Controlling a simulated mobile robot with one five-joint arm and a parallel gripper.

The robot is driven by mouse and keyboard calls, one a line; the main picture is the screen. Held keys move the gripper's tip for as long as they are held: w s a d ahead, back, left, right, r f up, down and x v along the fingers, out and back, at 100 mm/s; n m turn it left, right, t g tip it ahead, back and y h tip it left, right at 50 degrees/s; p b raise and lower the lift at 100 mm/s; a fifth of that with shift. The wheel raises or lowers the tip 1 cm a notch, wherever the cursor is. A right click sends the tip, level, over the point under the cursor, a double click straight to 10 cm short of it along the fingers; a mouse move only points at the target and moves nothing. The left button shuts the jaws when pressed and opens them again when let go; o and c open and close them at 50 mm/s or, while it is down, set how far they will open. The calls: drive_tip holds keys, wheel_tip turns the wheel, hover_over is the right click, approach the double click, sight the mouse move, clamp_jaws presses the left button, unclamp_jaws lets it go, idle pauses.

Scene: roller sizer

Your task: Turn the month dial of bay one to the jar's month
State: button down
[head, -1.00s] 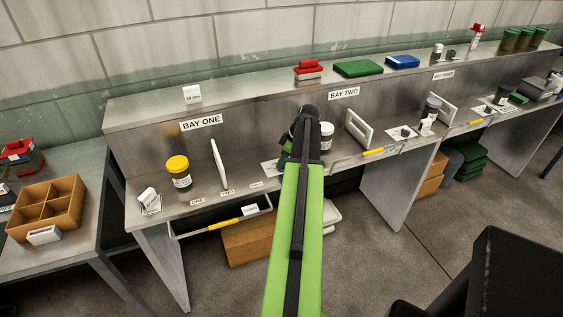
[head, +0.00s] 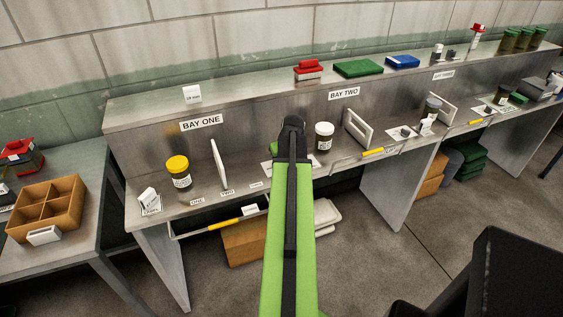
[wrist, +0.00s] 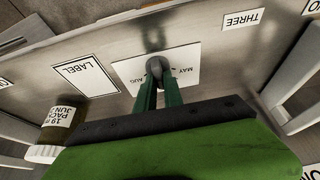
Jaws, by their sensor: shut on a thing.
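The month dial is a dark round knob (wrist: 155,69) on a white card (wrist: 185,64) printed with MAY and AUG; other print is hidden. My gripper (wrist: 158,88) has its two green fingers shut on the knob from the front. In the head view my arm covers the knob, and only the card's left edge (head: 267,168) shows. A white-lidded jar (head: 324,136) stands to the right of my gripper. In the wrist view this jar (wrist: 62,112) shows at the left, its label partly reading 19, PACK and JUN.
A yellow-lidded jar (head: 179,172) and an upright white divider (head: 218,163) stand left of my arm under the BAY ONE sign (head: 201,122). A flat LABEL card (wrist: 87,78) lies between dial and jar. Another white divider (head: 358,128) stands to the right.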

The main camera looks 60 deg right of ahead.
drive_tip(key=m+g, duration=0.1)
drive_tip(key=m, duration=0.2)
drive_tip(key=m+g+h, duration=0.1)
drive_tip(key=m, duration=0.2)
drive_tip(key=m+g, duration=0.1)
drive_tip(key=m, duration=0.2)
drive_tip(key=m+g, duration=0.1)
drive_tip(key=m, duration=0.2)
drive_tip(key=shift+h, duration=0.3)
idle(0.4)
drive_tip(key=c, duration=1.5)
unclamp_jaws()
drive_tip(key=shift+o, duration=0.2)
